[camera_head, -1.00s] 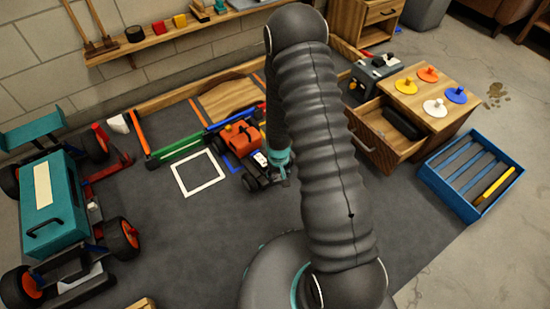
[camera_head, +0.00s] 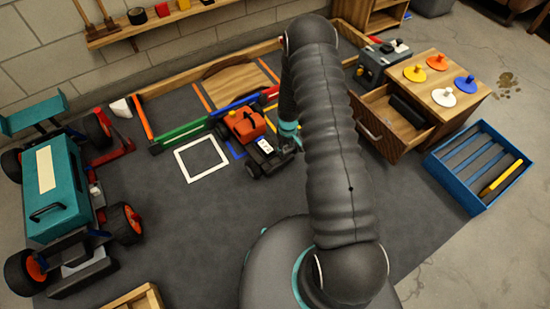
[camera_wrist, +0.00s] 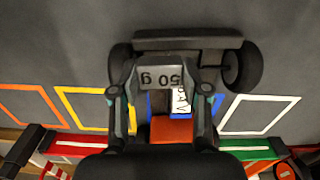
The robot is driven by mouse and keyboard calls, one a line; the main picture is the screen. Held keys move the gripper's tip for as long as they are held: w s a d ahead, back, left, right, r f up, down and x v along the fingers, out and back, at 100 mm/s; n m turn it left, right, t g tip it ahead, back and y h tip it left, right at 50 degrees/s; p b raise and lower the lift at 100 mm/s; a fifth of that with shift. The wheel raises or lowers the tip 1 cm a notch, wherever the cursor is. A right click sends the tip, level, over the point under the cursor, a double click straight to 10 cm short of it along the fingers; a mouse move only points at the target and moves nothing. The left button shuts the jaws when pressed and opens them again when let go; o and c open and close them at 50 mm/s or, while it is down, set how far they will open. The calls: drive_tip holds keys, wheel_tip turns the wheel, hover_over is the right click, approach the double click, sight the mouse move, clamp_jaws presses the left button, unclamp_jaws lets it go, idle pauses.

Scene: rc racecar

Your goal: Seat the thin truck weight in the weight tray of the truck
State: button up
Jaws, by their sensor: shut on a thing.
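The truck (camera_head: 246,126) is small, with an orange-red body and a black rear with wheels. It stands on the dark mat beside the colored barriers. In the wrist view its rear bar (camera_wrist: 190,41) and wheels lie beyond my gripper (camera_wrist: 162,88), with its orange body (camera_wrist: 172,130) below. My gripper is shut on a grey weight (camera_wrist: 150,74) marked "50 g", which reads upside down. The weight appears over the truck's rear; I cannot tell whether it touches. The weight tray is hidden behind the weight and fingers.
A large teal racecar (camera_head: 60,190) stands at the left. At the right are a wooden cabinet (camera_head: 455,115) with an open drawer (camera_head: 385,133) and a blue slotted crate (camera_head: 470,205). A white square outline (camera_head: 201,158) lies left of the truck. Colored barriers (camera_head: 183,137) run behind it.

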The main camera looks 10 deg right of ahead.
hover_over(276, 158)
drive_tip(key=s, duration=0.2)
drive_tip(key=f, duration=0.2)
drive_tip(key=shift+w+a+f, duration=0.15)
drive_tip(key=shift+a+f, duration=0.2)
drive_tip(key=shift+f, duration=2.1)
